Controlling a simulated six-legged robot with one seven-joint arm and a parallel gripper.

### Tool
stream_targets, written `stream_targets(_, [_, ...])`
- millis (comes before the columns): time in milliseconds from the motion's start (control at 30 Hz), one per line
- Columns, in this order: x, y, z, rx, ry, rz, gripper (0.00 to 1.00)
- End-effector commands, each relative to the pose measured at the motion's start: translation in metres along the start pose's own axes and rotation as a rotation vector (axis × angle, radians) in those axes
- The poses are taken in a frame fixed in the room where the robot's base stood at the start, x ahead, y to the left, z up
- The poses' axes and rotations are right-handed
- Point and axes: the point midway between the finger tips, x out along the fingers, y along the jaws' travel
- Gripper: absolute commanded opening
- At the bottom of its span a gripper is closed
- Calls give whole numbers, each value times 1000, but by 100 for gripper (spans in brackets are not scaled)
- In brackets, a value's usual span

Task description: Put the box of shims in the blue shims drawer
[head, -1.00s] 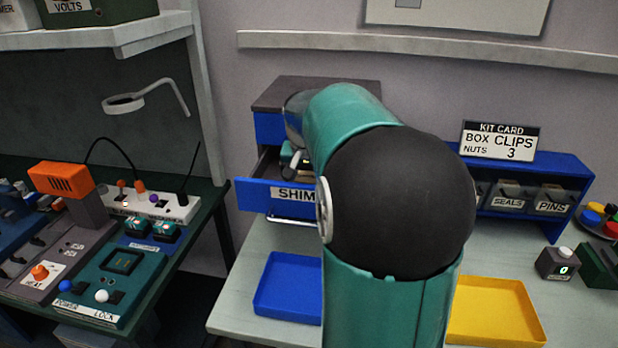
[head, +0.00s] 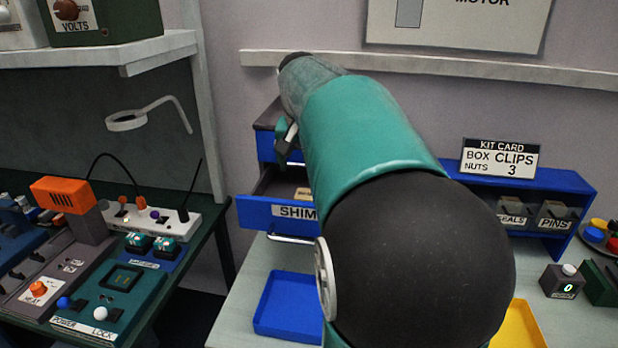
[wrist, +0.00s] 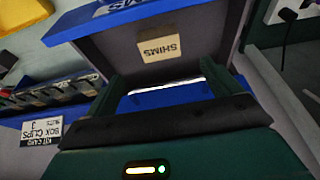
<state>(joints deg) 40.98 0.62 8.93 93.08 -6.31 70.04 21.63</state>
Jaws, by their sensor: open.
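The blue shims drawer (head: 268,213) is pulled open from its cabinet in the head view, its label partly covered by my arm. The wrist view looks into the same drawer (wrist: 115,42) from above. The tan box of shims (wrist: 173,49), with a SHIMS label, lies inside on the drawer floor. A small part of the box (head: 303,194) shows in the head view. My gripper (wrist: 165,85) is open and empty, its two fingers apart and above the drawer. In the head view my arm hides most of the gripper.
A closed blue drawer (head: 266,146) sits above the open one. A blue tray (head: 289,305) and a yellow tray (head: 520,328) lie on the table. A blue bin rack (head: 577,184) with a kit card (head: 499,159) stands at right. A shelf ledge (head: 420,64) runs behind my arm.

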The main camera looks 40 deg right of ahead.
Motion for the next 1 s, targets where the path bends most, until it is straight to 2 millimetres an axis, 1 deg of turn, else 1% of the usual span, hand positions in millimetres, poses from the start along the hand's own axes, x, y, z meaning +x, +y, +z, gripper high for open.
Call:
stream_targets(100, [-8, 0, 0, -1, -1, 0, 90])
stream_targets(267, [-10, -2, 3, -8, 0, -2, 90])
stream_targets(367, [-15, -13, 20, -53, 10, -14, 90])
stream_targets(467, [-23, -33, 56, -151, 31, -42, 90])
stream_targets(500, [-26, -41, 76, -201, 42, -58, 90])
stream_targets(567, [-29, -52, 108, -282, 60, -87, 90])
stream_targets(600, [-30, -58, 130, -336, 71, -107, 90])
stream_targets(667, [-30, -63, 163, -417, 89, -138, 90])
stream_targets(700, [-29, -66, 184, -467, 99, -161, 90])
stream_targets(767, [-26, -68, 216, -545, 115, -196, 90])
stream_targets(800, [-23, -68, 236, -596, 126, -220, 90])
stream_targets(900, [-13, -65, 281, -709, 149, -278, 90])
stream_targets(1000, [-2, -61, 313, -790, 165, -323, 90])
